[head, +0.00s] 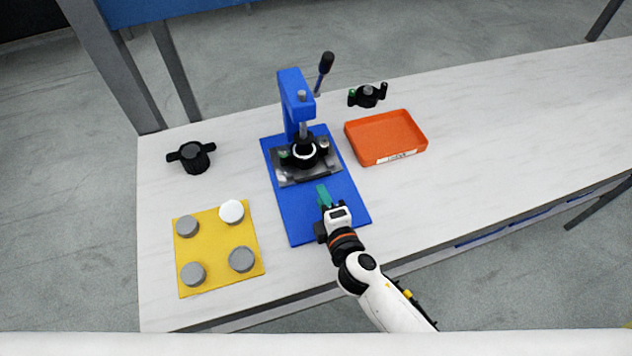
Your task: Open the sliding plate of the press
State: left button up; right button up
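The blue press (291,97) stands on a blue base plate (305,218) near the middle of the table. Its lever with a black knob (326,62) points up and to the right. The grey sliding plate (288,179) lies under the press head, with a black round part with a pale ring (304,151) on it. My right gripper (324,199) is over the front part of the base, just in front of the sliding plate. A teal piece shows at its tip; I cannot tell whether it is fingers or a held part. My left gripper is not in view.
An orange tray (385,137) stands right of the press, with a black two-armed part (368,95) behind it. Another black part (191,156) lies at left. A yellow board (215,255) holds several grey discs and a white one (231,211). The table's right side is clear.

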jog(key=x, duration=0.5)
jog(key=shift+w+a, duration=0.15)
jog(key=shift+w, duration=0.2)
grip_shut()
